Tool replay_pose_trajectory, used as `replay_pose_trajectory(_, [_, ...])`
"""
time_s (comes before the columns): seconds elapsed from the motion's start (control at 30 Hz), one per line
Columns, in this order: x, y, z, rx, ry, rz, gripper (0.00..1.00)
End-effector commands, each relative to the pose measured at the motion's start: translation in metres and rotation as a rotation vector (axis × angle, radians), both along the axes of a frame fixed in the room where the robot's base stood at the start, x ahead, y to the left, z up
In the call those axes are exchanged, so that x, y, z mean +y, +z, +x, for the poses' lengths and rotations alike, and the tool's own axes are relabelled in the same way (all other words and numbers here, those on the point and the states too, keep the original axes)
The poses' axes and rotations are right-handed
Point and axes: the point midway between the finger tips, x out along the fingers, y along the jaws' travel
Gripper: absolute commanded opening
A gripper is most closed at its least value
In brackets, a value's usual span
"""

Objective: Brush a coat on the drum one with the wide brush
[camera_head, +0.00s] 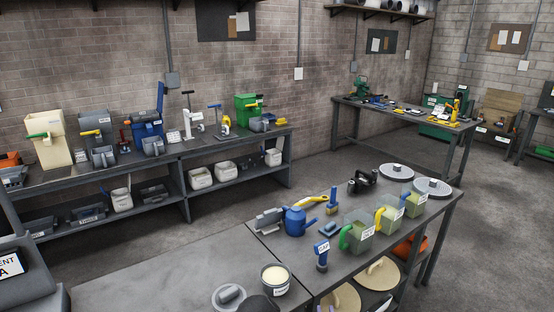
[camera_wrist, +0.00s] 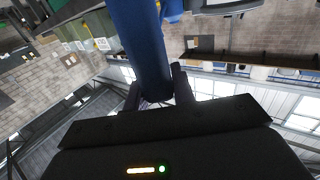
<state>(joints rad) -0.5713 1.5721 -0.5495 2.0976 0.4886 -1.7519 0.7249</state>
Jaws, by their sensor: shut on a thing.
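In the wrist view my gripper (camera_wrist: 158,88) is shut on a thick blue handle (camera_wrist: 143,40) that runs up and out of the picture. Its far end is hidden, so I cannot tell from this view whether it is the wide brush. In the head view my gripper is not clearly seen. A blue-handled brush-like tool (camera_head: 332,205) stands on the near table. A blue tool with a white label (camera_head: 321,255) stands nearer the front. I cannot pick out drum one, as the labels are too small to read.
The near table (camera_head: 185,285) also holds a blue watering can (camera_head: 298,220), a tub of cream stuff (camera_head: 275,278), several clear jugs (camera_head: 357,236) and grey round lids (camera_head: 432,188). A loaded bench (camera_head: 185,150) lines the back wall. The floor between is clear.

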Motion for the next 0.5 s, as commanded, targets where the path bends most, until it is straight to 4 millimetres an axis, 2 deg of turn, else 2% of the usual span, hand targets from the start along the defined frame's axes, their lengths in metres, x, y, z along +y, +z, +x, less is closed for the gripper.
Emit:
replay_pose_trajectory(0.17, [0.002,-0.010,-0.016,0.008,-0.002,0.003,0.00])
replay_pose_trajectory(0.4, [0.002,-0.031,-0.073,0.009,-0.002,-0.001,0.00])
replay_pose_trajectory(0.5, [0.001,-0.033,-0.085,0.002,0.001,-0.002,0.00])
